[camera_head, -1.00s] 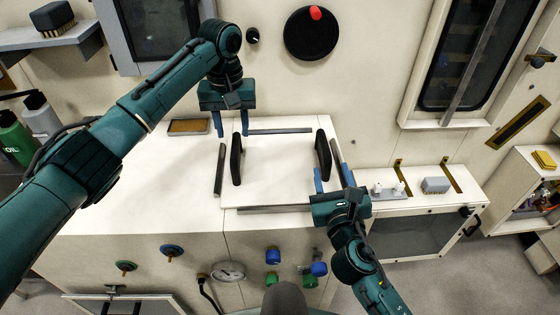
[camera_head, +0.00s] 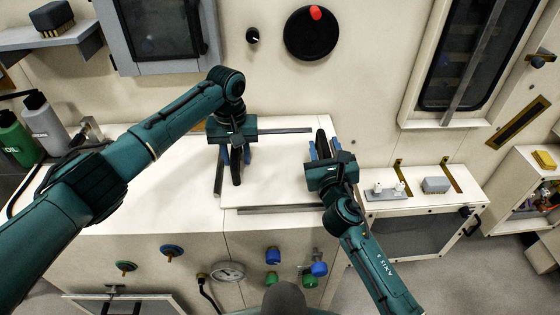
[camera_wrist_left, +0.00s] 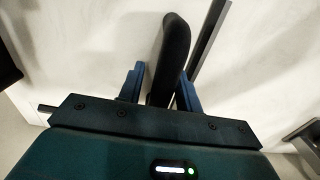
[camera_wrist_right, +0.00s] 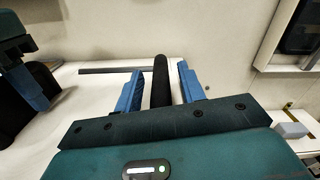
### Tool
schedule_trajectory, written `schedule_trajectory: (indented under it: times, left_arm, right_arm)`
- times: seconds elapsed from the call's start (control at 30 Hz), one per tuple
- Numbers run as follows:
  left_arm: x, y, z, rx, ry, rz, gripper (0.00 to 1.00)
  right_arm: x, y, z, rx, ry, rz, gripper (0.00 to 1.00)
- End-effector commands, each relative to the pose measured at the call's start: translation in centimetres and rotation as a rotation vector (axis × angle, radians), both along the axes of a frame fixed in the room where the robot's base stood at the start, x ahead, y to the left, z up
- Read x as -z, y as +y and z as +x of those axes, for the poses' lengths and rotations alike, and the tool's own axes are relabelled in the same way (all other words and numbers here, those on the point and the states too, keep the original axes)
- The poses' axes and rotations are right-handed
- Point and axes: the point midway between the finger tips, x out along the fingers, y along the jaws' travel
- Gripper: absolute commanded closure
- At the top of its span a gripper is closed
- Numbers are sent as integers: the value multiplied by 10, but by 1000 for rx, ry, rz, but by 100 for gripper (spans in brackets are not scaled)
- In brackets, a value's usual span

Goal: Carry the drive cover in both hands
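The drive cover (camera_head: 282,178) is a white flat panel with two upright black handles, lying level on the white machine top between dark grey strips. My left gripper (camera_head: 236,158) is over the left handle (camera_head: 237,172). In the left wrist view its blue fingers stand open on either side of that handle (camera_wrist_left: 173,48). My right gripper (camera_head: 326,150) is at the right handle (camera_head: 321,141). In the right wrist view its blue fingers stand open around that handle (camera_wrist_right: 160,78), with a gap on each side. The lower parts of both handles are partly hidden by the grippers.
Grey strips (camera_head: 275,209) edge the cover. A wall with a black dial (camera_head: 311,33) rises behind. A lower bench (camera_head: 425,205) with a grey block (camera_head: 436,185) is at right. Bottles (camera_head: 42,120) stand at far left. Knobs (camera_head: 273,256) stick out of the front.

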Motion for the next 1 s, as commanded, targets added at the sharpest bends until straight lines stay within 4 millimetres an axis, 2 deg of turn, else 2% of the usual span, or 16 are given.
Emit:
schedule_trajectory:
  times: [0.07,0.4,0.47,1.0]
  left_arm:
    - [0,0,0,0,0,0,72]
    - [-1,0,0,0,0,0,100]
    - [-1,0,0,0,0,0,100]
    - [-1,0,0,0,-1,0,100]
  right_arm:
    - [0,0,0,0,0,0,67]
    - [0,0,0,0,0,-1,95]
    - [0,0,0,0,0,-1,100]
    - [0,0,0,0,1,-2,100]
